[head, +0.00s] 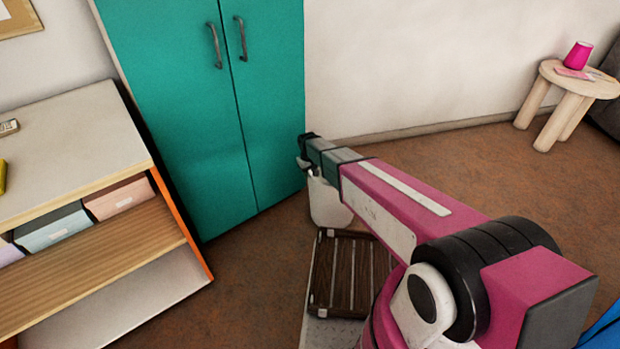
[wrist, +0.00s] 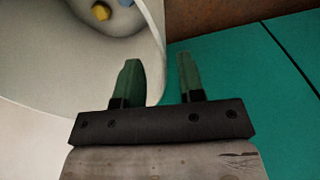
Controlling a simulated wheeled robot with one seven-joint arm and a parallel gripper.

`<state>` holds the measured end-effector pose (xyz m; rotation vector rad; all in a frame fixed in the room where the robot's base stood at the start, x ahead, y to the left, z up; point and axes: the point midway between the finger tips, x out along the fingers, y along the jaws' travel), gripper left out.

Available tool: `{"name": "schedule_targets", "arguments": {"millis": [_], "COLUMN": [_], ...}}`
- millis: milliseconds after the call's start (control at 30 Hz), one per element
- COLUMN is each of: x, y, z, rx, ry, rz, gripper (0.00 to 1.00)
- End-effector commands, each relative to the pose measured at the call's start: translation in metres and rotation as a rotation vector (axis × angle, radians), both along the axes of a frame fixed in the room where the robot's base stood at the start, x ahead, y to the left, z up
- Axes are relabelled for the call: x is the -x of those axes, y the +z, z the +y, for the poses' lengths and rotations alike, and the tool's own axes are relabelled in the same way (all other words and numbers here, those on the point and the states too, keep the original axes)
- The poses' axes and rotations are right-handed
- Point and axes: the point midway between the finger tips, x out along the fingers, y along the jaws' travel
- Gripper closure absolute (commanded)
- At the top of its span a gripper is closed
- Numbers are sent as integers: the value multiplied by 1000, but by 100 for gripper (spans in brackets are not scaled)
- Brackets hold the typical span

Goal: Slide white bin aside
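The white bin (head: 328,205) stands on the floor beside the right end of the teal cabinet, partly hidden behind my arm in the head view. In the wrist view the bin (wrist: 60,62) fills the upper left, and a yellow item and a blue item show inside it. My gripper (wrist: 158,78) has its two green fingers apart. The left finger overlaps the bin's wall in the picture and the right finger is over the teal cabinet side. The bin's rim edge passes between them; I cannot tell whether they touch it. In the head view the fingertips are mostly hidden.
The teal cabinet (head: 190,120) has both doors shut. A shelf unit (head: 100,250) with boxes stands at left. A stool (head: 570,82) with a pink cup is far right. Floor (head: 450,160) right of the bin is clear.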

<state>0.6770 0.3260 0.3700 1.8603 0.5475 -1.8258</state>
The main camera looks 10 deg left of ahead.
Motion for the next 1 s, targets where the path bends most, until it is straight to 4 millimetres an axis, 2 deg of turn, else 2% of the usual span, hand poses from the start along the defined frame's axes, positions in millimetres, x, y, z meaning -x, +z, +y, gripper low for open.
{"name": "schedule_targets", "arguments": {"millis": [33,200,400,1000], "x": [2,3,2,3], "y": [12,41,61,65], "z": [0,1,2,0], "rx": [-1,-1,-1,0], "ry": [0,0,0,-3], "rz": [-2,-1,-1,1], "gripper": [64,64,64,64]}}
